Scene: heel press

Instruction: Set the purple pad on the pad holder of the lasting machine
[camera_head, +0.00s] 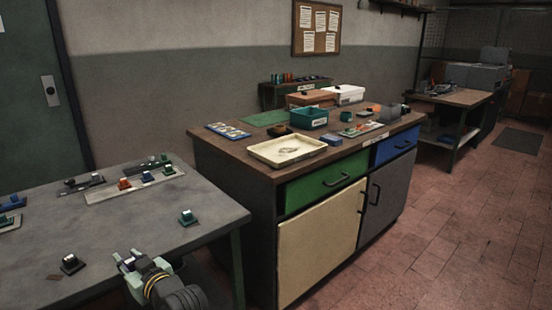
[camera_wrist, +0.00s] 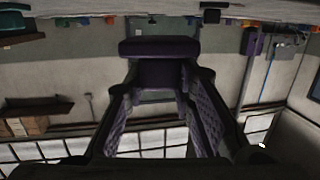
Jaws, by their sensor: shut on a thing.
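My gripper (camera_head: 128,258) is low in the head view, over the front edge of the grey table. In the wrist view my gripper (camera_wrist: 160,72) is shut on a dark purple pad (camera_wrist: 160,47), which sits between and across the fingertips. The pad is hard to make out in the head view. I cannot pick out the lasting machine or its pad holder for certain in either view.
A wooden-topped cabinet (camera_head: 230,150) stands to the right with a cream tray (camera_head: 258,153) and a teal bin (camera_head: 308,118). Red floor lies clear at right.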

